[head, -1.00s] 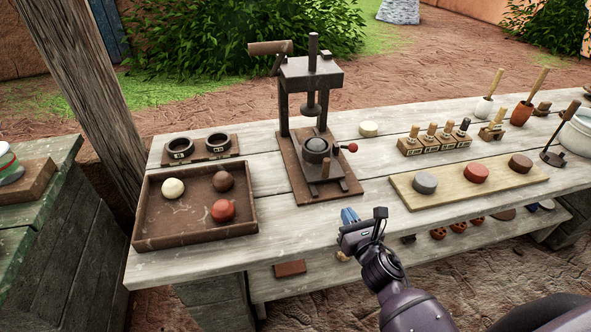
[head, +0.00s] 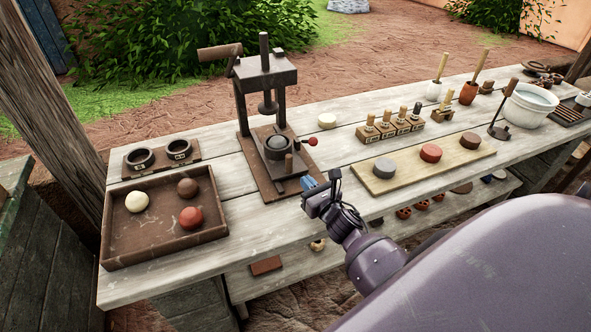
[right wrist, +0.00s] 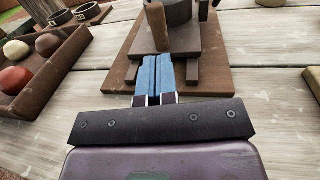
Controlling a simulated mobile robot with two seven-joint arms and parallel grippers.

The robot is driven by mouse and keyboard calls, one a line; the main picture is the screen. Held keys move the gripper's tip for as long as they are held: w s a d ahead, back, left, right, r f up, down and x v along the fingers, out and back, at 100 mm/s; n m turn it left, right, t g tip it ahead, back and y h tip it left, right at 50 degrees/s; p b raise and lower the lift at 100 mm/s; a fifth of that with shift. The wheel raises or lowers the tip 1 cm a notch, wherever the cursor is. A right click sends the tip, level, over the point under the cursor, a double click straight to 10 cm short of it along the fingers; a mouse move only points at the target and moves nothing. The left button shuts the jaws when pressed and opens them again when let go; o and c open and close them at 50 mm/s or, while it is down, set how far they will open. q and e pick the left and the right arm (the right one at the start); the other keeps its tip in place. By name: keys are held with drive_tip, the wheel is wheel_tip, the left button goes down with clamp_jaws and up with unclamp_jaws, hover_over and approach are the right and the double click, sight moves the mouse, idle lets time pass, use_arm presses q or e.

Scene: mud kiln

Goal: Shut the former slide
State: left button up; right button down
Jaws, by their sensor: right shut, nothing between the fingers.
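The former press (head: 265,70) stands on a brown base board on the bench, with a ram hanging from its frame. Its slide (right wrist: 182,42) lies low on the board and carries a dark round cup (head: 278,146) and an upright wooden peg (head: 289,163) at its front. The cup sits forward of the ram, toward me. My right gripper (head: 308,184) is shut and empty, its blue fingertips just in front of the slide. In the right wrist view the fingertips (right wrist: 158,62) point at the slide's front, close to the peg; I cannot tell whether they touch. My left gripper is not in view.
A red-knobbed lever (head: 312,141) sticks out right of the cup. A tray (head: 165,247) with three balls lies left, near two dark rings (head: 140,158). A board (head: 398,180) with three discs and a stamp rack (head: 393,132) are right. Bare planks lie between.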

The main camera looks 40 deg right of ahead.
sight(291, 161)
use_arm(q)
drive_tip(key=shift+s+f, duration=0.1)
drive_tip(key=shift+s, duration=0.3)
use_arm(e)
drive_tip(key=shift+w+d, duration=0.15)
drive_tip(key=shift+w, duration=1.45)
drive_tip(key=shift+w+d, duration=0.1)
drive_tip(key=shift+w, duration=1.45)
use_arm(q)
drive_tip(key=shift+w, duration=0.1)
use_arm(e)
drive_tip(key=w+b, duration=0.1)
drive_tip(key=w+d+b, duration=0.1)
drive_tip(key=w, duration=0.1)
drive_tip(key=shift+w+f, duration=0.2)
drive_tip(key=shift+w, duration=0.1)
drive_tip(key=shift+w+r, duration=0.15)
drive_tip(key=shift+w, duration=0.1)
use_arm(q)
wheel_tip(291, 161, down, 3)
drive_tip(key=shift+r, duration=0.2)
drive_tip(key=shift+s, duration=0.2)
use_arm(e)
drive_tip(key=shift+s, duration=0.1)
